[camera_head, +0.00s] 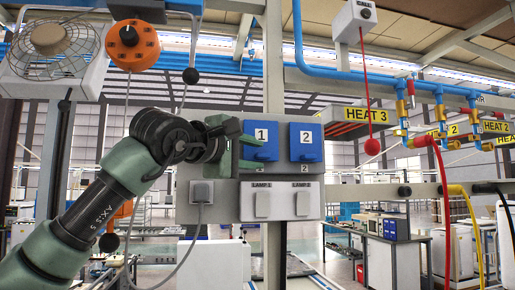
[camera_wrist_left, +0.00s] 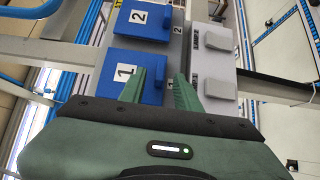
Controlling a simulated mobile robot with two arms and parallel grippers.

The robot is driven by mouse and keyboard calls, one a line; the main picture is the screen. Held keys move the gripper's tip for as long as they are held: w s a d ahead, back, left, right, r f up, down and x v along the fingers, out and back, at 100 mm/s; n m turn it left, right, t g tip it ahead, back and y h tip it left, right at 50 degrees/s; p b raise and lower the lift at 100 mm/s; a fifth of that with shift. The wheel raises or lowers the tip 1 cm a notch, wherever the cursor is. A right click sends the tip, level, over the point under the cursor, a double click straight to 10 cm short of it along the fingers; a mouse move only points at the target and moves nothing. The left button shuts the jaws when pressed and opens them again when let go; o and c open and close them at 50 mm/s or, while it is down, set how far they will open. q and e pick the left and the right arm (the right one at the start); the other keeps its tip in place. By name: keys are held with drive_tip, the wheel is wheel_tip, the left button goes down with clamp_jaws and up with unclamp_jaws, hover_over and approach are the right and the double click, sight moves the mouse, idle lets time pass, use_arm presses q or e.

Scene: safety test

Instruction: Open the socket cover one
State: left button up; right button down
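Socket cover one is a blue flap with a white "1" label (camera_head: 262,132), shut on the grey panel (camera_head: 230,205). It also shows in the left wrist view (camera_wrist_left: 118,86). Beside it is the matching blue cover two (camera_head: 306,150), also shut, seen above cover one in the left wrist view (camera_wrist_left: 148,14). My left gripper (camera_head: 256,153) is at the lower part of cover one. In the left wrist view its green fingers (camera_wrist_left: 168,75) are apart, one over the cover's edge and one beside it. Contact cannot be told. My right gripper is not in view.
Two pale lamp switches (camera_head: 262,204) sit below the covers. A grey plug with a cable (camera_head: 201,192) is at the panel's lower left. A red ball on a cord (camera_head: 372,147) hangs to the right. An orange reel (camera_head: 132,46) and a fan (camera_head: 50,50) are upper left.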

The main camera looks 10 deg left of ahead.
use_arm(q)
drive_tip(key=shift+x, duration=0.85)
clamp_jaws()
drive_tip(key=shift+f, duration=0.1)
idle(0.7)
